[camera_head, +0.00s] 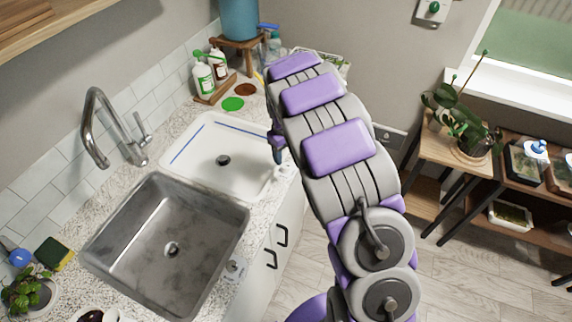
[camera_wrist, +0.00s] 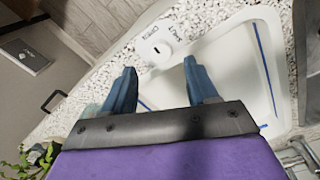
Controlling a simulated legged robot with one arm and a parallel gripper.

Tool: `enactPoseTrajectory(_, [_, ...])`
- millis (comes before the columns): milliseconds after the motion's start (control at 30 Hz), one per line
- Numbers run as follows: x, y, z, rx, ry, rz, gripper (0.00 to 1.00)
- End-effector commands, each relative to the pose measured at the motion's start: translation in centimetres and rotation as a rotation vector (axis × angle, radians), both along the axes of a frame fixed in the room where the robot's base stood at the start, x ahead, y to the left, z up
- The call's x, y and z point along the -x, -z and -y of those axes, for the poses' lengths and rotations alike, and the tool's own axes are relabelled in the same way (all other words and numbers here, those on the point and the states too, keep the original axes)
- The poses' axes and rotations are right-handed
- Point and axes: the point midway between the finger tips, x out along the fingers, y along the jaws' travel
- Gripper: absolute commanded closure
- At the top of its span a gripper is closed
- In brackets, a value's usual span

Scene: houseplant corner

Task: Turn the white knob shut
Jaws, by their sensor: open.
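The white knob (camera_wrist: 157,50) sits on the speckled counter beside the white basin (camera_wrist: 235,75). It is round with a dark mark on its face, and small labels lie near it, too small to read surely. In the head view the knob (camera_head: 283,173) shows at the counter's front edge, partly behind my arm. My gripper (camera_wrist: 160,66) is open, its two blue fingers apart, with the knob seen beyond the gap between the tips. Nothing is between the fingers. In the head view my gripper (camera_head: 277,143) is mostly hidden by my arm.
A steel sink (camera_head: 170,235) with a tall faucet (camera_head: 95,130) lies left of the basin. Bottles (camera_head: 203,78) on a wooden tray and a blue container (camera_head: 239,18) stand at the back. A plant stand (camera_head: 455,150) is at the right. Floor is open between.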

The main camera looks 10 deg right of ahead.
Motion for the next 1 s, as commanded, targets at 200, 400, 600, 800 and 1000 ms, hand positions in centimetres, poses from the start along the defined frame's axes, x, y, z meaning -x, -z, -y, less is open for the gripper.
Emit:
enactPoseTrajectory(200, [0.0,3.7,0.1,0.0,0.0,-0.001,0.42])
enactPoseTrajectory(400, [0.0,5.2,0.2,-0.001,0.001,0.0,0.42])
enactPoseTrajectory(600, [0.0,5.4,0.2,0.0,0.001,0.0,0.42])
enactPoseTrajectory(800, [0.0,5.4,0.2,0.0,0.001,0.0,0.49])
enactPoseTrajectory(1000, [0.0,5.4,0.2,0.0,0.001,-0.001,0.68])
